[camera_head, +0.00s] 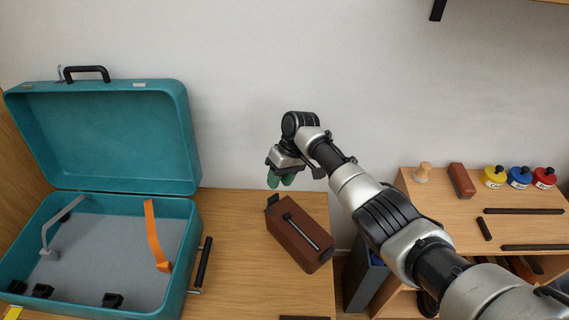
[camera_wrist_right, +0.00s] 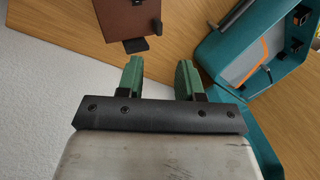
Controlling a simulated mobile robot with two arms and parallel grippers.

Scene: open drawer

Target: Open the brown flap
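A brown box with a brown top flap (camera_head: 293,238) stands at an angle on the wooden table. A long dark bar handle runs along its top, and a black tab sticks out at its far left end. The brown box (camera_wrist_right: 125,17) and its black tab (camera_wrist_right: 136,45) also show in the right wrist view. The flap looks closed. My right gripper (camera_head: 280,183) is above and just behind the box's far end. Its green fingers (camera_wrist_right: 160,72) are apart with nothing between them, and they do not appear to touch the box. My left gripper is not in view.
An open teal case (camera_head: 190,262) stands left of the box, its lid against the wall. A black bar handle (camera_head: 203,262) lies between them. A right-hand shelf (camera_head: 440,205) holds several small jars and blocks. The table (camera_head: 235,215) behind the box is clear.

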